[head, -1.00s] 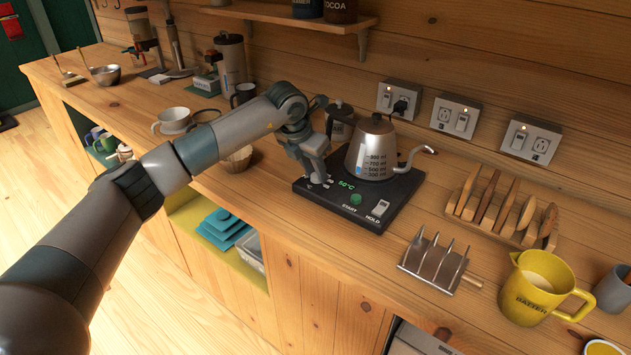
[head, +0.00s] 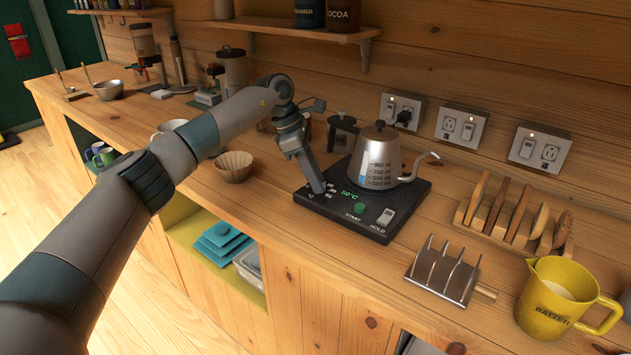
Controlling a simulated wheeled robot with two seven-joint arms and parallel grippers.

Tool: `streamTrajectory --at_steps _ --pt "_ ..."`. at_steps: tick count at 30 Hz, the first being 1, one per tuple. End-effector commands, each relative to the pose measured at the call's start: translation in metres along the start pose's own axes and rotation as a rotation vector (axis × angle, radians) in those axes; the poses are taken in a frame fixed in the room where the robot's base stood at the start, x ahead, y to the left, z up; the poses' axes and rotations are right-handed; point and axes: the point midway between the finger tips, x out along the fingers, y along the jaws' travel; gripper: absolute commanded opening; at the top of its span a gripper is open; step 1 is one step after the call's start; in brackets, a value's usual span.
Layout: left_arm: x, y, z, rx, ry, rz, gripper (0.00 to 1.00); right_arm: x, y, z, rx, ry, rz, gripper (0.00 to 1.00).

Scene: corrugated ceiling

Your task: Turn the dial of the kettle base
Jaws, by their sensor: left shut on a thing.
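The black kettle base (head: 349,222) lies on the wooden counter, with a green START button (head: 360,208), a white HOLD switch (head: 385,217) and a lit green "50°C" readout on its top. A steel gooseneck kettle (head: 374,160) stands upright on it. My left gripper (head: 318,190) points down at the left part of the base, beside the readout. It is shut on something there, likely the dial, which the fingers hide. My right gripper is not in view.
A paper coffee filter (head: 233,167) is to the left. A steel toast rack (head: 443,273), a wooden rack with toast-like slats (head: 513,222) and a yellow batter jug (head: 556,298) are to the right.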

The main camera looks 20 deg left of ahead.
Motion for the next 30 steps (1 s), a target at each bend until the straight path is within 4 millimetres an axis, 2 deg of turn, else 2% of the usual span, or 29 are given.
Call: streamTrajectory --at_steps 15,26,30 --pt "-0.0015 0.0056 0.0023 0.434 0.000 -0.178 0.04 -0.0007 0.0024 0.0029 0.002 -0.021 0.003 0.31" --pt "-0.0005 0.0071 0.0030 0.609 0.002 -0.249 0.04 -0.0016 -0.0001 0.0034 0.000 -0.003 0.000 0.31" --pt "-0.0003 0.0082 0.0035 0.663 0.001 -0.272 0.04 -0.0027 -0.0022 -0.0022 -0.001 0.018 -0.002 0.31"
